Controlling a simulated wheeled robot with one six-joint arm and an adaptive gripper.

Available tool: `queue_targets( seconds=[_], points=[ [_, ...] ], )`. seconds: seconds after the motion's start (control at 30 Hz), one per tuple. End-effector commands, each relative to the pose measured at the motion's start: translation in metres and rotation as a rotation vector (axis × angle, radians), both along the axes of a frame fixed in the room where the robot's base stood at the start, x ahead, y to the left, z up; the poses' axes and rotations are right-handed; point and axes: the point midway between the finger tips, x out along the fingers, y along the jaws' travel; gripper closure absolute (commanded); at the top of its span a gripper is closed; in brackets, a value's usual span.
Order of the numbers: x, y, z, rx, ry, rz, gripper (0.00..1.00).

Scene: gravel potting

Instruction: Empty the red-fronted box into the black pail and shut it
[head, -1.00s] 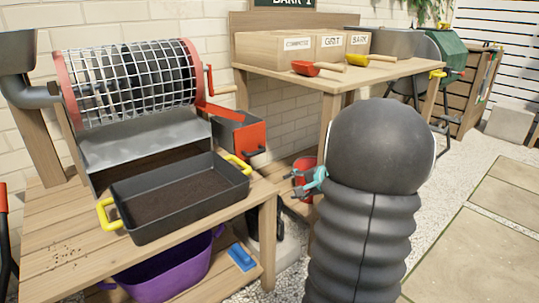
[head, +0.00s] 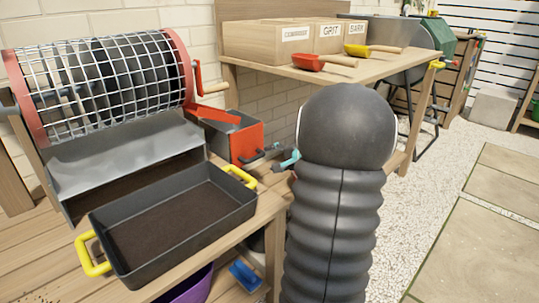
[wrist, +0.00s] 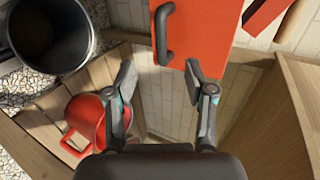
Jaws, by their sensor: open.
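The red-fronted box (head: 247,143) sits at the right end of the sieve drum, its red front and black handle facing right. In the wrist view the red front (wrist: 205,35) and handle (wrist: 163,38) show at the top. My gripper (head: 284,161) is just right of the handle in the head view. In the wrist view my gripper (wrist: 158,70) is open and empty, with the handle just beyond the gap between its fingertips, apart from them. A black pail (wrist: 91,42) with dark contents stands at the upper left of the wrist view. I cannot make it out in the head view.
A red pail (wrist: 92,118) stands close to my left finger in the wrist view. A black tray of soil (head: 232,213) with yellow handles lies below the wire drum (head: 100,75). A shelf (head: 385,68) behind holds labelled bins and scoops. Gravel is clear at right.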

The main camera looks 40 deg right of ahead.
Motion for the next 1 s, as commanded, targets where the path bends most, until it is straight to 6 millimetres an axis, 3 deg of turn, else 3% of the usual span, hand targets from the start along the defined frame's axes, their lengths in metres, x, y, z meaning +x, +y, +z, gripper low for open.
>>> queue_targets(
  seconds=[0.27, 1.0],
  points=[
    [0.008, -0.004, -0.006, 0.001, 0.0, -0.007, 0.46],
    [0.066, 0.003, -0.033, 0.001, 0.001, -0.003, 0.46]
  ],
)
